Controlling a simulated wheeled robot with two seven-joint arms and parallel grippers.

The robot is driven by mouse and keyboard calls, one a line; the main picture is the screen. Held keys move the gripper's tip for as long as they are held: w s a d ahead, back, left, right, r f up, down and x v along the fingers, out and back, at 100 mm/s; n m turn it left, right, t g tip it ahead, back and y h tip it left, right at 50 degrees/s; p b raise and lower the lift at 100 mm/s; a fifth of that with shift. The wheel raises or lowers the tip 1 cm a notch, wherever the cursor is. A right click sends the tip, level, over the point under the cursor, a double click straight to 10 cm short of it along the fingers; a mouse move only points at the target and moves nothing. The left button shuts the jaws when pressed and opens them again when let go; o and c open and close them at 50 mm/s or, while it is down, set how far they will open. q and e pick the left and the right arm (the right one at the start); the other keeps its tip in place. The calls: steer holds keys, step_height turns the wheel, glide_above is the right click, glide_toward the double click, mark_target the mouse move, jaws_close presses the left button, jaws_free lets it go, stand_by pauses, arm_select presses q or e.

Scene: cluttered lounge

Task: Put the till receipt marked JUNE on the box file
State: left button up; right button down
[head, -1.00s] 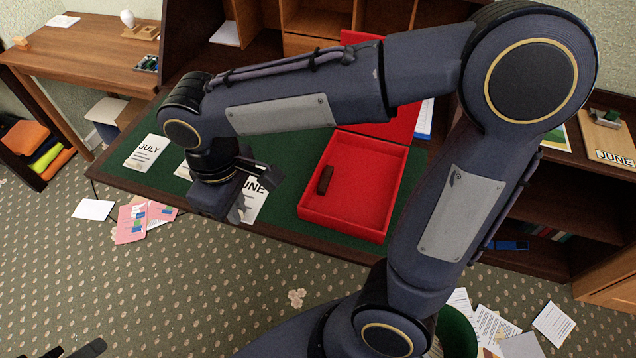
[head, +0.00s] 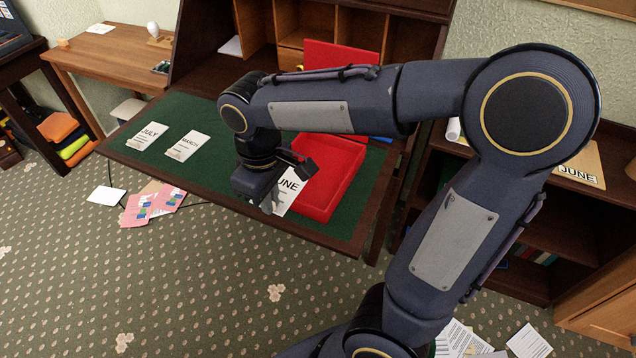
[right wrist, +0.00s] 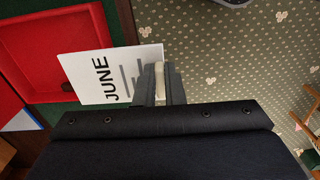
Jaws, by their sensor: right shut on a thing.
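The till receipt marked JUNE (head: 288,192) is a white card with bold black print. My right gripper (head: 271,203) is shut on its edge, and the grip also shows in the right wrist view (right wrist: 160,76). The receipt (right wrist: 84,76) is held out at the front left side of the open red box, which looks like the box file (head: 334,182). In the right wrist view it overlaps the edge of the red box (right wrist: 38,48); I cannot tell whether they touch. The red lid stands raised behind, and my arm hides part of the box. My left gripper is out of view.
Receipts marked JULY (head: 148,138) and MARCH (head: 187,146) lie on the green desk top (head: 215,178). A tan board marked JUNE (head: 575,160) lies on the right-hand shelf. Papers are scattered on the floor. A wooden side table (head: 120,62) stands back left.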

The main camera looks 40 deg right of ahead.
mark_target(291, 176)
steer(key=w+d+f, duration=0.1)
steer(key=d, duration=0.1)
steer(key=w+d+f, duration=0.1)
steer(key=w+d, duration=0.1)
steer(key=d, duration=0.1)
steer(key=w+d+f, duration=0.1)
steer(key=d+f, duration=0.1)
steer(key=shift+w+d, duration=0.2)
steer(key=shift+d, duration=0.15)
steer(key=d+f, duration=0.1)
steer(key=w+d+f, duration=0.1)
steer(key=f, duration=0.1)
steer(key=w+d+f+b, duration=0.1)
steer(key=f, duration=0.1)
steer(key=shift+w+d, duration=0.1)
steer(key=shift+d, duration=0.15)
steer(key=f, duration=0.3)
steer(key=shift+w+d+f, duration=0.25)
steer(key=shift+d, duration=0.15)
steer(key=shift+f, duration=0.3)
steer(key=shift+f, duration=0.1)
steer(key=c, duration=1.8)
jaws_free()
